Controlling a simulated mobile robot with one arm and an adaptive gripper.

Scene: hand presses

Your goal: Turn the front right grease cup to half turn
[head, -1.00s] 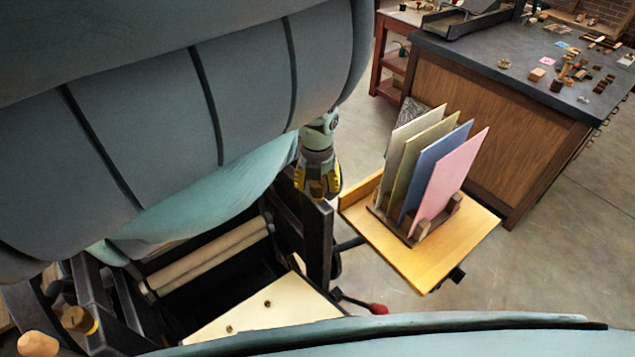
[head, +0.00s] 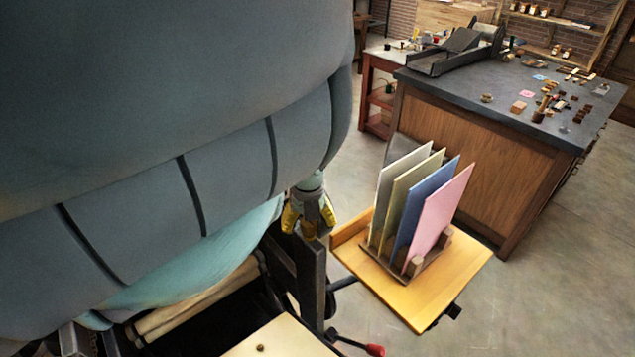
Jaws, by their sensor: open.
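My gripper (head: 307,226), with yellow finger pads, points down with its fingers apart over the top of the press's dark right upright (head: 308,268). I see nothing between the fingers. I cannot make out the front right grease cup; my gripper and arm cover part of the upright. Whether the fingers surround or touch anything there cannot be told.
My arm fills the upper left. A pale roller (head: 195,302) and a cream board (head: 280,340) lie in the press. A yellow shelf (head: 447,278) with a rack of coloured boards (head: 425,212) stands close right. A red-knobbed handle (head: 375,350) sticks out below. A workbench (head: 480,150) stands behind.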

